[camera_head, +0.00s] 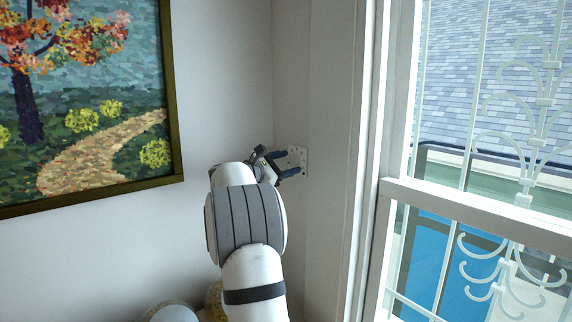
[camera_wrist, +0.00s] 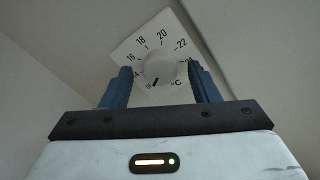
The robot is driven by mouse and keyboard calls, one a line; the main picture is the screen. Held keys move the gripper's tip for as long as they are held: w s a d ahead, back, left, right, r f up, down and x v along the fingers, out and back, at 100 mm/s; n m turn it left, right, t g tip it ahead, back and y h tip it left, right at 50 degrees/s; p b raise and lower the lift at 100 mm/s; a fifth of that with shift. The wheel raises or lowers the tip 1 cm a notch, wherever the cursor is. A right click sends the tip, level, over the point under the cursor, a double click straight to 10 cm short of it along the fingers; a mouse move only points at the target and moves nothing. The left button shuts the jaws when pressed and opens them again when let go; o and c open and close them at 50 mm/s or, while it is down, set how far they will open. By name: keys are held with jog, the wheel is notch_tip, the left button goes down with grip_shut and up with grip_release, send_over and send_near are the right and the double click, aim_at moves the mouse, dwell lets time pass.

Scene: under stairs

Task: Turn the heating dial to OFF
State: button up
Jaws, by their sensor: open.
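The heating dial (camera_wrist: 162,68) is a round white knob on a square white plate (camera_wrist: 122,52) in the wrist view. The plate has printed temperatures up to the low twenties and a °C mark. A dark pointer mark on the knob points to the lower left, near a small symbol below the lowest number. My gripper (camera_wrist: 159,74) is open, with its two blue fingers on the left and right of the knob. I cannot tell whether they touch it. In the head view my gripper (camera_head: 287,163) is at the wall plate (camera_head: 297,157), partly covering it.
A framed painting (camera_head: 172,100) hangs on the wall to the left. A white window frame (camera_head: 385,150) stands to the right, with an ornate grille beyond. Round objects (camera_head: 172,312) show at the bottom, partly hidden by my arm.

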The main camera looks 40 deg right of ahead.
jog(key=a+b, duration=0.2)
jog(key=a, duration=0.5)
jog(key=shift+w+a, duration=0.3)
jog(key=shift+a, duration=0.1)
